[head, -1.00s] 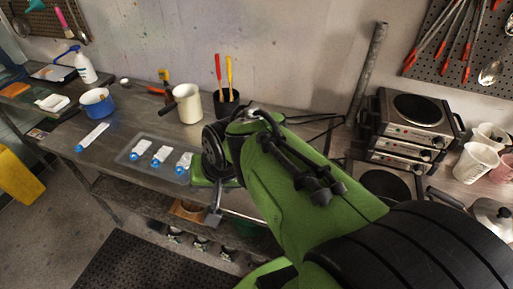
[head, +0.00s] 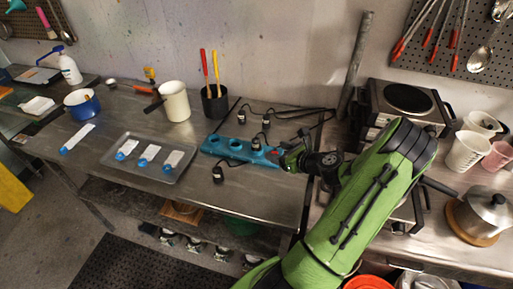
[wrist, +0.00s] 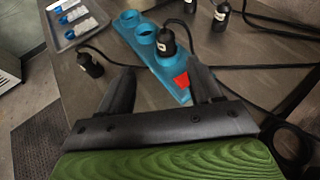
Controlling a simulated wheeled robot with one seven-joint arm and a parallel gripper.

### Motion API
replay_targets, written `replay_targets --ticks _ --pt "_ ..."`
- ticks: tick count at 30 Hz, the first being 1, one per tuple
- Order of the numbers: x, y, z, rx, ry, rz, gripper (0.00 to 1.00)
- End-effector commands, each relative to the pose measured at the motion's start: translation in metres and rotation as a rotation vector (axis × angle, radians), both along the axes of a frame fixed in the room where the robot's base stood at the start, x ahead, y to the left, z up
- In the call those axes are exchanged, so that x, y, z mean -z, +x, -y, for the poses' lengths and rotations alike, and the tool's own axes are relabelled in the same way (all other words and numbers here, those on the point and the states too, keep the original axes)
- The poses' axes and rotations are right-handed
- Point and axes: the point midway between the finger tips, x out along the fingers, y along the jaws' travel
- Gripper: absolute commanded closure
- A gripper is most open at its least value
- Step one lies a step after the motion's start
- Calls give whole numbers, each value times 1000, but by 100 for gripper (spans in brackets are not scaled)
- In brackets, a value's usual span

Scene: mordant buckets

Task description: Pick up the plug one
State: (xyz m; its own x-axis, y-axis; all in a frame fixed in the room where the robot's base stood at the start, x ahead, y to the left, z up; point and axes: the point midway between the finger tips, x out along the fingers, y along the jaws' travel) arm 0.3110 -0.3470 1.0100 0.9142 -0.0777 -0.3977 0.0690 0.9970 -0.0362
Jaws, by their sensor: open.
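A blue rack (head: 215,143) lies on the steel table; it also shows in the wrist view (wrist: 158,62). Two of its round holes look empty. A black plug (wrist: 176,36) with a white label stands upright in or at the hole nearest my gripper. Another black plug (head: 218,175) stands on the table in front of the rack, also seen in the wrist view (wrist: 90,65). The labels are too small to read. My gripper (head: 286,158) is open and empty, its fingers (wrist: 163,82) facing the rack's near end.
Black cables (head: 300,112) run behind the rack. Hot plates (head: 400,105) and a pot (head: 484,208) are at right.

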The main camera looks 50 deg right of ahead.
Motion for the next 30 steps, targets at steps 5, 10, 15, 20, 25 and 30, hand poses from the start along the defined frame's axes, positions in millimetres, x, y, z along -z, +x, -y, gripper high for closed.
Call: replay_targets --ticks 5,10,15,20,25,30 --pt "9 13 8 41 41 27 36" --pt "26 53 12 38 38 25 36" --pt "40 85 16 40 37 23 36" --pt "47 102 18 39 37 23 36" --pt "60 131 22 38 35 23 36" --pt "64 140 24 41 36 21 36"
